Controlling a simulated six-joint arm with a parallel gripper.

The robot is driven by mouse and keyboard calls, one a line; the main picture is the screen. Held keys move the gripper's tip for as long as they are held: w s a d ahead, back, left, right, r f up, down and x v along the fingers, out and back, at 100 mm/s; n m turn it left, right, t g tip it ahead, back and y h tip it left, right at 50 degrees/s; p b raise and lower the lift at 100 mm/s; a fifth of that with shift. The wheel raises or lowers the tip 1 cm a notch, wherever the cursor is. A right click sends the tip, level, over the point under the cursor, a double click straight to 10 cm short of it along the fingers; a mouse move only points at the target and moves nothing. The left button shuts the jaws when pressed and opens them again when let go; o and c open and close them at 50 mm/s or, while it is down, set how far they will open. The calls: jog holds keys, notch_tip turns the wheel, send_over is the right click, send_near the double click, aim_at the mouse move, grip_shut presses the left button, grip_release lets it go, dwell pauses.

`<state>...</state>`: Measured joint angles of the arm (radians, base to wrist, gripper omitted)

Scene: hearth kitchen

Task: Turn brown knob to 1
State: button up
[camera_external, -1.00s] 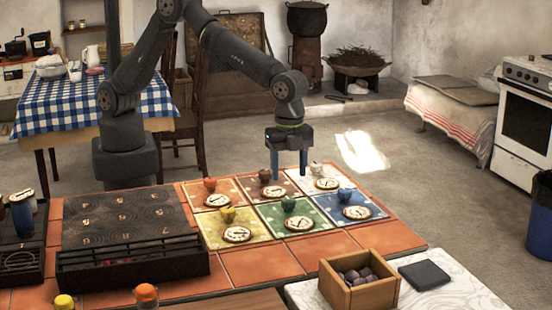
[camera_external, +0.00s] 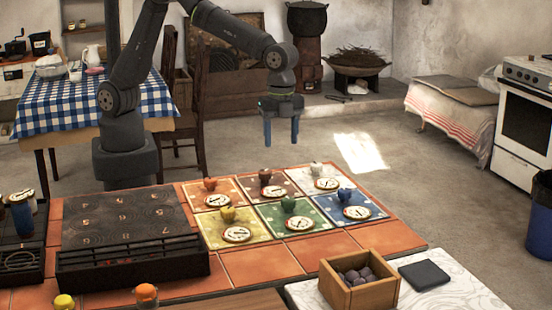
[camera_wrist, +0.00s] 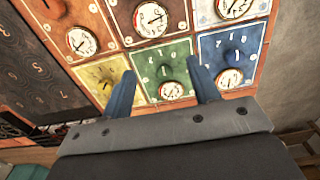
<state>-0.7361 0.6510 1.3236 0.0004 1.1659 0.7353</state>
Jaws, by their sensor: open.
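The brown knob (camera_external: 265,175) stands on a brown tile (camera_external: 286,183), the middle tile of the back row, beside a round white dial (camera_external: 273,191). The dial's pointer reading is too small to tell. In the wrist view the brown tile (camera_wrist: 128,22) and its dial (camera_wrist: 150,19) are at the top; I cannot make out its knob there. My gripper (camera_external: 282,139) is open and empty, pointing down, well above the tiles and apart from the knob. In the wrist view my gripper (camera_wrist: 162,80) has its fingertips over the green and yellow tiles.
Orange (camera_external: 211,184), white (camera_external: 316,169), yellow (camera_external: 228,214), green (camera_external: 289,204) and blue (camera_external: 346,195) knobs stand close around. A dark numbered board (camera_external: 125,220) is left. A wooden box (camera_external: 358,294) of dark lumps is at the front right.

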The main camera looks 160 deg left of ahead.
notch_tip(320, 180, up, 4)
send_over(265, 171)
jog(key=f, duration=1.7)
jog(key=shift+w, duration=0.2)
jog(key=c, duration=1)
